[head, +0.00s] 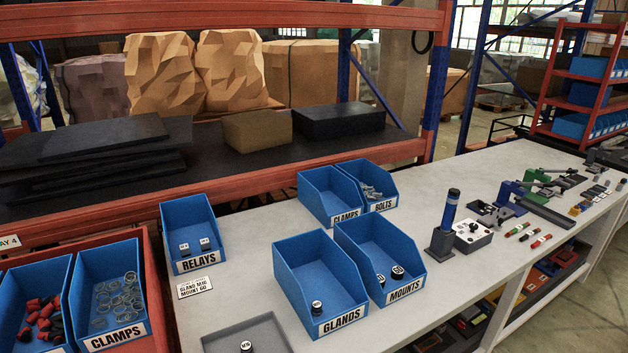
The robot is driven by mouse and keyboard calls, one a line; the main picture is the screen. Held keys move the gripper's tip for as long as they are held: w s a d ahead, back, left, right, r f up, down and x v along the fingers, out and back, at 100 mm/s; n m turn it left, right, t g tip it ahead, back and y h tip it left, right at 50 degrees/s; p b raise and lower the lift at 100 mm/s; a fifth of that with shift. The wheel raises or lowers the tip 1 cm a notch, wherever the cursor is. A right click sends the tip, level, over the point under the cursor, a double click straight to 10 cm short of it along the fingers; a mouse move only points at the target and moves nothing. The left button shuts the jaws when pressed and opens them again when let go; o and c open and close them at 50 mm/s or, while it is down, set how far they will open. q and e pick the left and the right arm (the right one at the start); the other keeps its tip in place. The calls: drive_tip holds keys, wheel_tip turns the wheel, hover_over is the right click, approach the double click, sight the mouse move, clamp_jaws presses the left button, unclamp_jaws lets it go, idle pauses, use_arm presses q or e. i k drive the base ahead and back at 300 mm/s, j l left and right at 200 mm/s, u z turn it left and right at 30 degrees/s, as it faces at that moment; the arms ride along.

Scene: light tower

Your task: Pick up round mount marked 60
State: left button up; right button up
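Two round black mounts with white tops sit in the blue bin labelled MOUNTS (371,238), on the grey bench. One mount (397,272) is toward the right of the bin floor, and the other mount (381,281) is just left of it, near the front. Their top marks are too small to read surely. A white card (195,287) on the bench reads GLAND M16 MOUNT 60. Neither of my grippers is in view.
The GLANDS bin (318,270) holds one black gland (317,307). A grey tray (220,342) at the front holds a round piece marked M16 (246,347). CLAMPS (325,190) and BOLTS (368,177) bins stand behind. A dark blue-topped light tower (444,225) stands right of the MOUNTS bin.

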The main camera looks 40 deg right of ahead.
sight(398, 273)
drive_tip(key=l+z, duration=0.25)
drive_tip(key=z, duration=0.2)
drive_tip(key=k+l+z, duration=0.1)
drive_tip(key=l+z, duration=0.5)
drive_tip(key=z, duration=0.3)
